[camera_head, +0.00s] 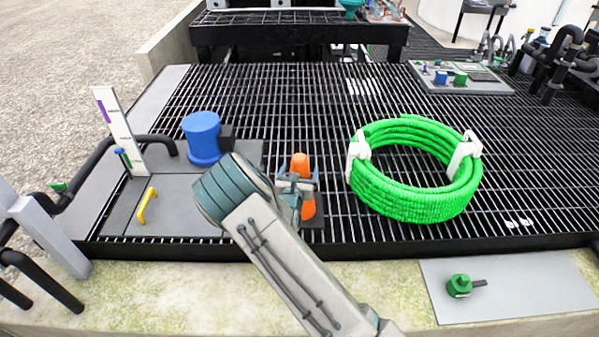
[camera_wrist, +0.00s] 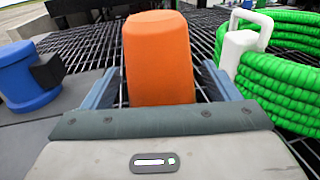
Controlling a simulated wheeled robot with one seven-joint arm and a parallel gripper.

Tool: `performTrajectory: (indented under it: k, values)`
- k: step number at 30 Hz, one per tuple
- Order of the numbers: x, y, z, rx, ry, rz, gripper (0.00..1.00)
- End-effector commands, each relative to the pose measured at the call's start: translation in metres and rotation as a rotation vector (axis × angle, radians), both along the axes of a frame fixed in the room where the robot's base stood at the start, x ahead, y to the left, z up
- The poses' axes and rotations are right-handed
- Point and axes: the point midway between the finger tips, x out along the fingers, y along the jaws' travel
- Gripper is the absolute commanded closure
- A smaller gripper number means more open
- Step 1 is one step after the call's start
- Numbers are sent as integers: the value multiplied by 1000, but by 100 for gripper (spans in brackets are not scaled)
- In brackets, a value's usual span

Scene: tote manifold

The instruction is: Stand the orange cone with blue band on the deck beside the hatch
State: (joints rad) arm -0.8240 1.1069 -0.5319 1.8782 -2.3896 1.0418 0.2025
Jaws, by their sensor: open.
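The orange cone (camera_head: 308,209) stands upright on the black deck grating (camera_head: 300,88), just right of the hatch (camera_head: 172,210). The hatch is a grey panel with a yellow handle. My gripper (camera_head: 297,184) is at the cone's upper part, its jaws open with one finger on each side. In the wrist view the cone (camera_wrist: 158,60) fills the space between the blue-grey fingers of my gripper (camera_wrist: 160,86). I cannot tell whether either finger touches it. The blue band is not clearly visible, and my gripper and arm hide part of the cone.
A blue cylinder (camera_head: 203,138) stands on the hatch side, left of my gripper. A coiled green hose (camera_head: 415,205) with white clips lies close on the right. A white gauge board (camera_head: 118,128) and black pipes stand at left. Open grating lies behind the cone.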

Motion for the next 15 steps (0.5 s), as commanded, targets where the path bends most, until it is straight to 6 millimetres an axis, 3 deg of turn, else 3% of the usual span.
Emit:
performTrajectory:
  k: [5, 15]
  values:
    - [-25, 6, 1, 0, 2, 1, 18]
    - [-94, 19, 5, 0, 2, 2, 18]
